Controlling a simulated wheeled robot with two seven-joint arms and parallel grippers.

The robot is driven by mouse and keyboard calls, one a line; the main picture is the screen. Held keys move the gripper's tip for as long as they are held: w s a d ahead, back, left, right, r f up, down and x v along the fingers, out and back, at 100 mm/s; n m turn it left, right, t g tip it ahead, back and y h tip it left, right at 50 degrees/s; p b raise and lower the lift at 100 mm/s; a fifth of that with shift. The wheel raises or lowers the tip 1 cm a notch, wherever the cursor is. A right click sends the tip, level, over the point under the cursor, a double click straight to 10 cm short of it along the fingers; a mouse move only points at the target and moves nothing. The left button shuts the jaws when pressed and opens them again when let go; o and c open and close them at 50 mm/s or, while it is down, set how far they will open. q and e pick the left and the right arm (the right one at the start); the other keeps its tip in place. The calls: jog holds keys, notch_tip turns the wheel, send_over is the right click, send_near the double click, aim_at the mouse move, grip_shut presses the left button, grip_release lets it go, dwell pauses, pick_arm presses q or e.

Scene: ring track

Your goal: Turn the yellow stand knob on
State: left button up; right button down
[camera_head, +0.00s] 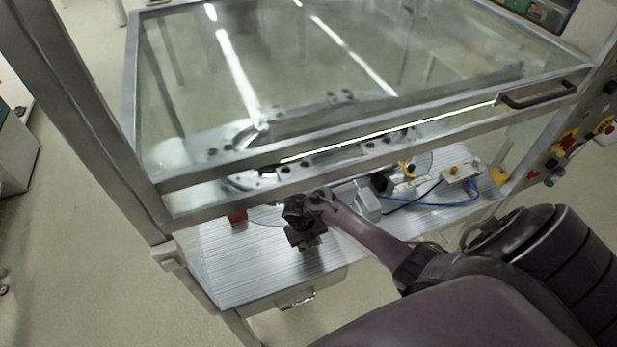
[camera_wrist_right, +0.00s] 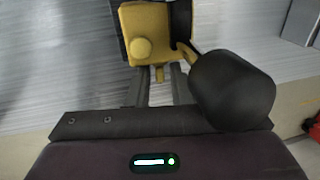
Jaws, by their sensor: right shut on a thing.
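The yellow stand (camera_wrist_right: 160,30) is at the top of the right wrist view, with a round yellow button-like bump (camera_wrist_right: 141,47) on its face. A small yellow peg (camera_wrist_right: 160,74) sticks out of its near side. My right gripper (camera_wrist_right: 160,82) is shut on this peg, one finger on each side. A large black rounded knob (camera_wrist_right: 232,90) on a short yellow stem stands close to the right of my fingers. In the head view my right gripper (camera_head: 305,222) is at the table's front part; it hides the stand there. My left gripper is not in view.
A glass cover in a metal frame (camera_head: 370,143) with a black handle (camera_head: 540,94) hangs over the ring track, just behind my right gripper. The ribbed tabletop (camera_head: 235,265) is bare at front left.

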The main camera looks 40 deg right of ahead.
jog(key=shift+w+d+t+y+b, duration=0.1)
jog(key=shift+d+t+y+b, duration=0.2)
jog(key=shift+d+y+b, duration=0.35)
jog(key=y+b, duration=0.2)
jog(key=b, duration=0.2)
jog(key=f+t+y+b, duration=0.1)
jog(key=y+b, duration=0.2)
jog(key=b, duration=0.1)
jog(key=d+y+b, duration=0.1)
jog(key=y+b, duration=0.2)
jog(key=b, duration=0.2)
jog(key=shift+s+f+t, duration=0.15)
jog(key=shift+s+t, duration=0.25)
jog(key=shift+y+b, duration=0.75)
jog(key=shift+b, duration=0.3)
jog(key=shift+r, duration=0.2)
jog(key=c, duration=1.5)
grip_release()
jog(key=shift+c, duration=0.2)
